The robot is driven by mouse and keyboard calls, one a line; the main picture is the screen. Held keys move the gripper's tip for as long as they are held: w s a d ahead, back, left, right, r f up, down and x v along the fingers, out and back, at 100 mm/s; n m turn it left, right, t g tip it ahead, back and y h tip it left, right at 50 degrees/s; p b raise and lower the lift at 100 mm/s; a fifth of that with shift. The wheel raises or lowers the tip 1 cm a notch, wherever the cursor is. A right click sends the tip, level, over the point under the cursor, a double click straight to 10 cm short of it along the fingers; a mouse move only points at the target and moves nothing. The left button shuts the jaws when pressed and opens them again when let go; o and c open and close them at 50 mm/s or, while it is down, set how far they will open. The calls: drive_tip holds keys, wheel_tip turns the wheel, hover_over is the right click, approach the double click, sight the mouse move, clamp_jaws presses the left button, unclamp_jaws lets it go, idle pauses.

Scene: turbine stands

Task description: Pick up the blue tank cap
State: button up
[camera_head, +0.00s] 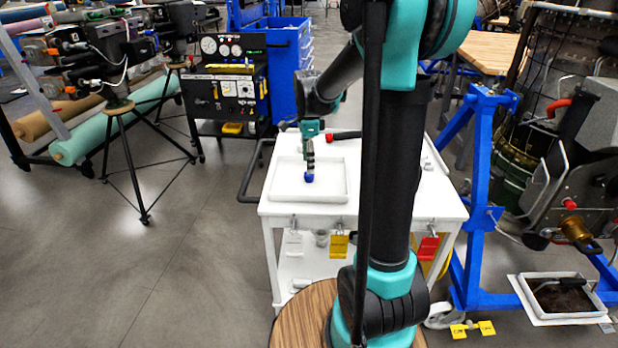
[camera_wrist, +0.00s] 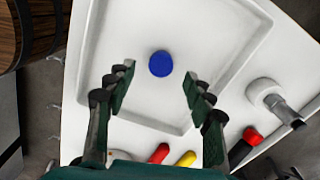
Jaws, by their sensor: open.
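The blue tank cap (camera_wrist: 160,64) is a small round blue piece. In the wrist view it lies inside the white tray (camera_wrist: 246,48), just beyond my open fingers and roughly in line with the gap between them. In the head view the cap (camera_head: 309,178) shows at the tip of my gripper (camera_head: 309,162), over the tray (camera_head: 283,197) on the white cart. In the wrist view my gripper (camera_wrist: 155,88) is open, with one finger to each side and nothing between the pads. The gap between fingers and cap is hard to judge.
The white cart (camera_head: 264,209) also holds a red-ended black tool (camera_head: 345,135). The wrist view shows a white fitting (camera_wrist: 264,91), a red handle (camera_wrist: 158,153) and a yellow handle (camera_wrist: 187,159) outside the tray. A blue stand (camera_head: 474,220) is right of the cart.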

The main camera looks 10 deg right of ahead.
sight(309, 176)
wheel_tip(309, 176, down, 5)
drive_tip(key=shift+w+d+f, duration=0.1)
drive_tip(key=shift+d, duration=0.05)
drive_tip(key=c, duration=0.9)
